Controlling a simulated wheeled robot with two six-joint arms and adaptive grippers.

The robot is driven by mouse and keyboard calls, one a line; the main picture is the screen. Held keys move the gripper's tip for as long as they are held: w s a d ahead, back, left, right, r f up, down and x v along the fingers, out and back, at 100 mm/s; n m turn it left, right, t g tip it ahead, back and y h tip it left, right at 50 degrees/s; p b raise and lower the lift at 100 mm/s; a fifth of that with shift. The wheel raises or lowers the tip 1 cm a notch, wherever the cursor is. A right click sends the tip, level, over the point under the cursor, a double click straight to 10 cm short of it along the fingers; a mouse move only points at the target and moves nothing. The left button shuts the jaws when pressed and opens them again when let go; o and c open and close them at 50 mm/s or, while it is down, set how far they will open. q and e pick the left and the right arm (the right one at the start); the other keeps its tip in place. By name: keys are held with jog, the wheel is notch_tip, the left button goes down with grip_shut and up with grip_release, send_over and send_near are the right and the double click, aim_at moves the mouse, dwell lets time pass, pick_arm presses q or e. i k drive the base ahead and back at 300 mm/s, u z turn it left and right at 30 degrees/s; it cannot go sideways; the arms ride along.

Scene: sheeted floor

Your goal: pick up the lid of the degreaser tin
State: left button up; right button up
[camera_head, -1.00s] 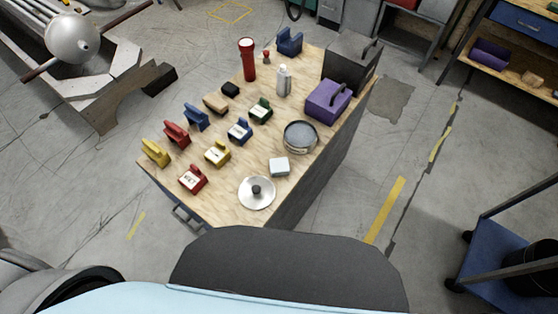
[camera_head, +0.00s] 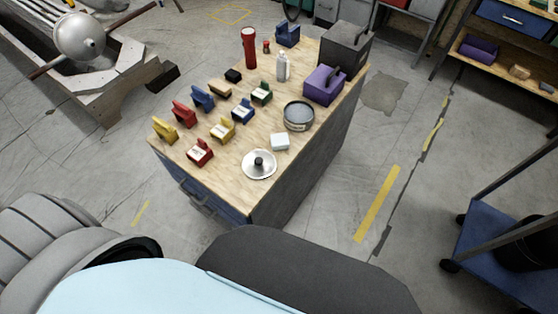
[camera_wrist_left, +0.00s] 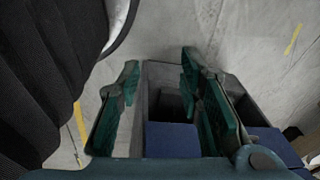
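The lid (camera_head: 259,164) is a round silver disc with a black knob, lying flat near the front corner of the wooden bench top. The round, grey-rimmed tin (camera_head: 299,116) stands behind it to the right, apart from the lid. A small pale block (camera_head: 280,142) sits between them. My left gripper (camera_wrist_left: 158,85) shows only in the left wrist view, with its two green-padded fingers spread and nothing seen between them. The lid is not seen in that view. My right gripper is not in view.
The bench top (camera_head: 223,174) also carries several coloured holders, a red flashlight (camera_head: 249,48), a white bottle (camera_head: 283,66), a purple box (camera_head: 323,86) and a dark toolbox (camera_head: 345,50). A blue cart (camera_head: 492,262) stands at lower right. Floor right of the bench is clear.

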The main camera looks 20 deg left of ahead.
aim_at(257, 164)
jog(key=z, duration=0.05)
jog(key=i, duration=0.6)
jog(key=u, duration=1.85)
